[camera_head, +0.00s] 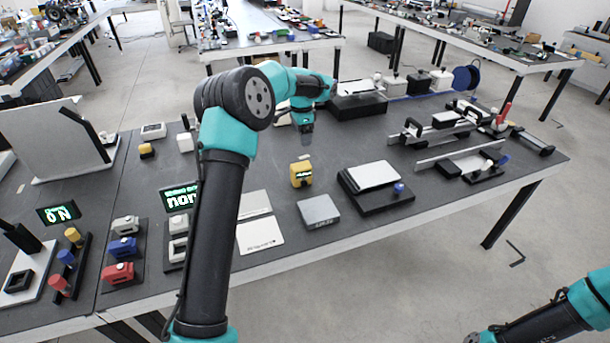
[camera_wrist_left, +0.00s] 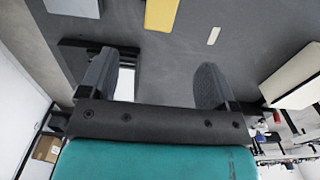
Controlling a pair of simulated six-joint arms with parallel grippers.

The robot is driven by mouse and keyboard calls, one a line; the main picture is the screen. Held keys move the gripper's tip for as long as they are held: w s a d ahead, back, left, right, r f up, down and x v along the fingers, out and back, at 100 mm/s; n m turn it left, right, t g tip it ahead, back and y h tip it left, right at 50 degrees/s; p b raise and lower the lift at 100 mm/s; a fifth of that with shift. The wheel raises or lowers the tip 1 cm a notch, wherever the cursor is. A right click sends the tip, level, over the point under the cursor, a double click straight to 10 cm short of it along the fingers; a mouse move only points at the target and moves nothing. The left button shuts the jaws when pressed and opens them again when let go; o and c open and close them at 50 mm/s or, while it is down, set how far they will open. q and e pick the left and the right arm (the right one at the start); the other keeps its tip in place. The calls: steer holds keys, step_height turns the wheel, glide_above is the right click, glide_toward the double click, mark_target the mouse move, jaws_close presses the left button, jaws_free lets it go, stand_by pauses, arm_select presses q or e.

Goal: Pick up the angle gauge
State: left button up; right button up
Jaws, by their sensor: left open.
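A small yellow block with a little display (camera_head: 302,174), which looks like the angle gauge, stands upright on the dark table mat. In the left wrist view, a yellow body (camera_wrist_left: 160,14) shows at the top edge, partly cut off, beyond the fingertips. My left gripper (camera_head: 306,134) hangs above and behind the yellow block in the head view, pointing down and clear of it. In the left wrist view its two fingers (camera_wrist_left: 160,82) are spread wide with nothing between them. My right arm shows only at the lower right; its gripper is out of frame.
A flat grey box (camera_head: 318,211) lies close in front of the yellow block. A black scale-like platform with a pale plate (camera_head: 375,190) stands to its right. A white sheet (camera_head: 259,234) lies at front left. Bare mat surrounds the block.

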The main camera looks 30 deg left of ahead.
mark_target(301, 166)
arm_select(q)
step_height(301, 166, down, 12)
steer(key=shift+f, duration=0.1)
stand_by(0.7)
steer(key=shift+f, duration=0.15)
steer(key=shift+a+f, duration=0.15)
steer(key=shift+f, duration=2.3)
steer(key=shift+c, duration=0.5)
steer(key=c, duration=1)
